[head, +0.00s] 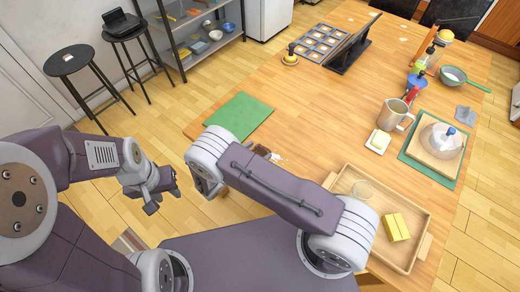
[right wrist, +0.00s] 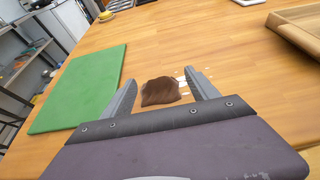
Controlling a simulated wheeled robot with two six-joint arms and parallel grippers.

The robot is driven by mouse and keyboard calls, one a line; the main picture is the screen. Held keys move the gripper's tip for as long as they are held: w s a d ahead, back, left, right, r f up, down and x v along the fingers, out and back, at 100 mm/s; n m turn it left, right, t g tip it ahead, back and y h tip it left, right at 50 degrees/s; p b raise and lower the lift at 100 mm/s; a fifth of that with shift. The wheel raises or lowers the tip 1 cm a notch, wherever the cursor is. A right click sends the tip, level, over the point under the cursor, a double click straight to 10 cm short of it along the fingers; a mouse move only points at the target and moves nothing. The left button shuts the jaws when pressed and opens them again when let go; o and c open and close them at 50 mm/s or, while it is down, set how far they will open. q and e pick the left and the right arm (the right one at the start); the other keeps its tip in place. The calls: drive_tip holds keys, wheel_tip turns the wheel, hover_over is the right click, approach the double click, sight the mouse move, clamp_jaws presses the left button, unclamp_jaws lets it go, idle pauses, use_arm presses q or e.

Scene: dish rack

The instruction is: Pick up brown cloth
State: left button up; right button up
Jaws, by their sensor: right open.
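The brown cloth (right wrist: 160,91) lies crumpled on the wooden table in the right wrist view. In the head view only a small brown part (head: 262,151) shows behind my right arm. My right gripper (right wrist: 162,84) is open and empty, with its two fingers on either side of the cloth in the picture. I cannot tell whether they touch it. In the head view the right gripper (head: 206,187) is partly hidden by its own arm. My left gripper (head: 163,198) hangs off the table at the left, with its fingers apart and nothing between them.
A green mat (head: 238,116) lies left of the cloth, also in the right wrist view (right wrist: 82,86). Small white bits (right wrist: 186,88) lie beside the cloth. A wooden tray (head: 345,178) with a glass and a yellow block (head: 396,227) is at the right. The table middle is clear.

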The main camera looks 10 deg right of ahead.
sight(263, 147)
drive_tip(key=shift+w+d+f, duration=0.3)
drive_tip(key=shift+w, duration=0.15)
drive_tip(key=shift+w+d+f, duration=0.25)
drive_tip(key=shift+w+d, duration=0.05)
drive_tip(key=shift+w, duration=0.15)
drive_tip(key=shift+d, duration=0.15)
drive_tip(key=x, duration=0.5)
drive_tip(key=shift+w+f+p, duration=0.1)
drive_tip(key=shift+f+p, duration=0.2)
drive_tip(key=shift+p, duration=0.05)
drive_tip(key=shift+r, duration=0.1)
drive_tip(key=shift+c, duration=0.3)
drive_tip(key=c, duration=1.4)
